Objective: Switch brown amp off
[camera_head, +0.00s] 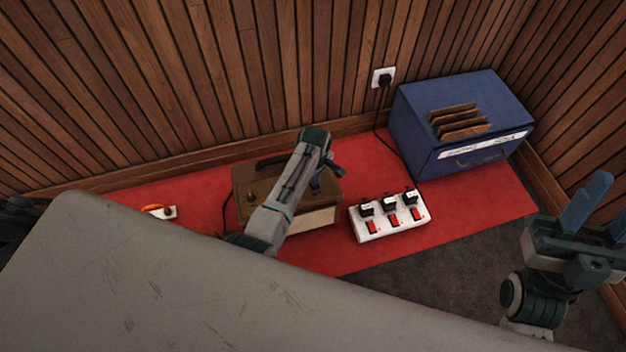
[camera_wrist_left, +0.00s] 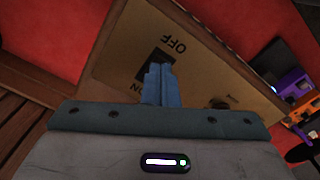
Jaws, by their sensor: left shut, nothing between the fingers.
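The brown amp (camera_head: 246,183) sits on the red mat against the wall, with a dark handle on top. My left arm reaches over it, hiding part of it. In the left wrist view its tan panel (camera_wrist_left: 118,50) carries a dark rocker switch (camera_wrist_left: 158,57) between an OFF and an ON label. My left gripper (camera_wrist_left: 158,68) is shut and empty, its blue fingertips overlapping the switch's ON-side end in view. I cannot tell whether they touch it. My right gripper (camera_head: 592,208) is at the right, apart from the amp, its fingers apparently spread.
A white power strip (camera_head: 385,232) with black plugs and red switches lies right of the amp. A blue amp (camera_head: 418,135) stands behind it, near a wall socket (camera_head: 383,78). A small white pedal-like item (camera_head: 168,212) lies left. Bare red mat (camera_head: 500,195) shows at right.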

